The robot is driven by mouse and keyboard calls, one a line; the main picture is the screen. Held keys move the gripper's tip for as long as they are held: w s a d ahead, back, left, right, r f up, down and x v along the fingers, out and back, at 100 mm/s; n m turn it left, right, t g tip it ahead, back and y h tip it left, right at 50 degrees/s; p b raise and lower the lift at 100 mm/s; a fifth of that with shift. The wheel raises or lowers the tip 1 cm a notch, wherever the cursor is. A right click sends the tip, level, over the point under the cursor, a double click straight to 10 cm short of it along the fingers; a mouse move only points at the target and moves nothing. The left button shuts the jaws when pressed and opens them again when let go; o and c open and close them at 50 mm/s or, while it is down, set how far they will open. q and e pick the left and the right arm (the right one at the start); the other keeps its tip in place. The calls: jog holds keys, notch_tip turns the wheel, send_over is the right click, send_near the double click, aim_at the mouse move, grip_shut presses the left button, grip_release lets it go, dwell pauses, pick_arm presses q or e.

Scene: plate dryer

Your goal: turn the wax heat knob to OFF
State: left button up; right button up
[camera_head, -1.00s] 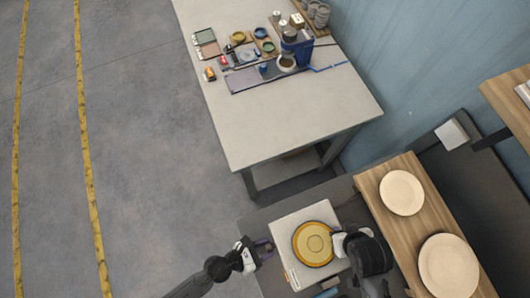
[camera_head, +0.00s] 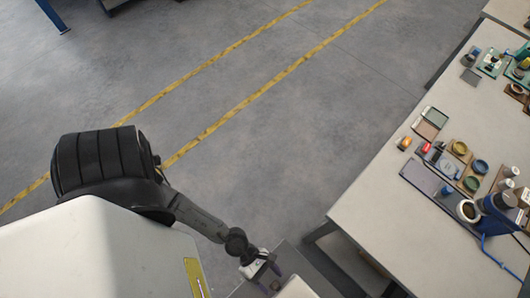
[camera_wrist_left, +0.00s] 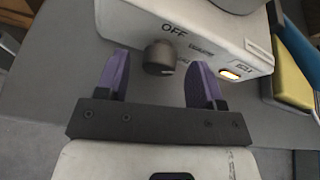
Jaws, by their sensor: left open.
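The wax heat knob (camera_wrist_left: 158,57) is a dark round knob on the front of a white box (camera_wrist_left: 205,22), seen in the left wrist view. The word OFF is printed beside it; where the knob points is too small to tell. My left gripper (camera_wrist_left: 160,66) is open, its two purple fingers on either side of the knob with gaps showing. In the head view my left gripper (camera_head: 264,270) is at the bottom, by the white box's edge (camera_head: 297,288). My right gripper is not in view.
An amber-lit switch (camera_wrist_left: 231,73) is on the box front, right of the knob. In the head view a pale table (camera_head: 400,215) with small tools and pots stands at right. The floor at left is open.

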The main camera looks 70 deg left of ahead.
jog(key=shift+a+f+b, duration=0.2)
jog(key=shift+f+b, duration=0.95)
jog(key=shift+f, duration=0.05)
pick_arm(q)
jog(key=v, duration=1.3)
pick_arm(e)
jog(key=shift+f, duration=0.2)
